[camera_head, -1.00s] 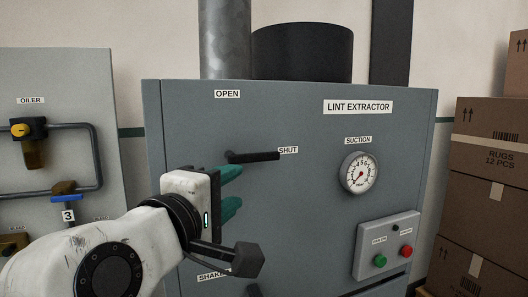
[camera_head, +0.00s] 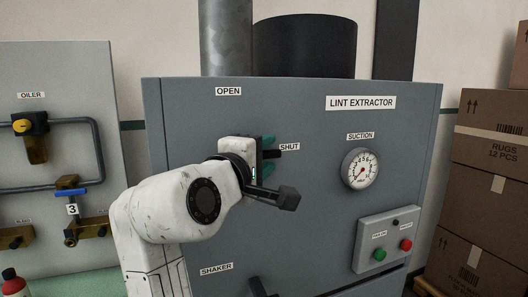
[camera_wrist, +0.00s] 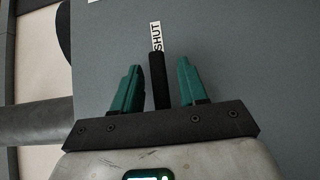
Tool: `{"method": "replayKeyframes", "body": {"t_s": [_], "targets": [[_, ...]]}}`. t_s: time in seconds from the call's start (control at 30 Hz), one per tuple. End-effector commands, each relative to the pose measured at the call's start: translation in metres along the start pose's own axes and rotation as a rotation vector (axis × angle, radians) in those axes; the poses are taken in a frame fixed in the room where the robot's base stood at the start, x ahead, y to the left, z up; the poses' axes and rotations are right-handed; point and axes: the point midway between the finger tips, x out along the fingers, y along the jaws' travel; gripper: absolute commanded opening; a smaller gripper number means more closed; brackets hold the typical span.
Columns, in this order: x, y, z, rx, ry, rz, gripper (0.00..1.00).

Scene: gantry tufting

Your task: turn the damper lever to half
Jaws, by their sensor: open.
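The damper lever (camera_wrist: 159,82) is a black bar on the grey lint extractor panel. It lies level, with its tip by the SHUT label (camera_head: 289,147); the OPEN label (camera_head: 228,91) is higher up, to the left. My gripper (camera_head: 268,156) is at the lever, and its body hides the lever's pivot end in the head view. In the wrist view the green fingers of my gripper (camera_wrist: 157,82) are open, one on each side of the lever, with a gap on both sides.
The suction gauge (camera_head: 361,169) and a switch box (camera_head: 389,240) with green and red buttons are to the right. The shaker lever (camera_head: 258,287) is below. The oiler panel (camera_head: 70,150) is at left, and stacked cartons (camera_head: 480,190) are at right.

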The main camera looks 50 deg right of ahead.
Motion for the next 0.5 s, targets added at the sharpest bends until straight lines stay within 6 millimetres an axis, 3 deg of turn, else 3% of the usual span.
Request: {"method": "replayKeyframes", "body": {"t_s": [0.3, 0.5], "targets": [[0.002, -0.0004, -0.0001, 0.0, 0.0, 0.0, 0.42], [0.0018, -0.0003, -0.0001, 0.0, 0.0, 0.0, 0.22]]}}
